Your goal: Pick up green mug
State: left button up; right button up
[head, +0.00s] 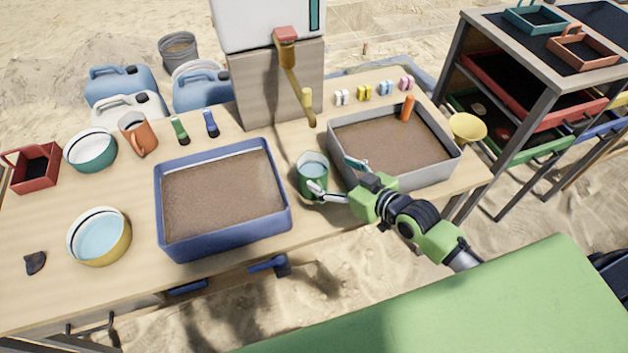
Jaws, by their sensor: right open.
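The green mug (313,178) stands upright on the wooden table between the two sand trays, with pale blue liquid or lining showing inside. My right gripper (336,177) comes in from the right and is open at the mug's right side. One finger is low near the mug's front right wall; the other is higher, over the grey tray's near left edge. I cannot tell whether a finger touches the mug. The mug's lower right side is partly hidden by the finger. My left gripper is not in view.
A blue sand tray (167,238) lies left of the mug and a grey sand tray (440,170) right of it. A dispenser arm (290,72) overhangs behind the mug. The table's front edge is close.

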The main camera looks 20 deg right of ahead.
aim_at(304, 161)
jog(key=shift+a+p+x, duration=0.15)
jog(key=shift+x, duration=1.55)
jog(key=shift+a+p+x, duration=0.15)
jog(key=shift+x, duration=1.6)
jog(key=shift+s, duration=0.2)
jog(key=c, duration=1.5)
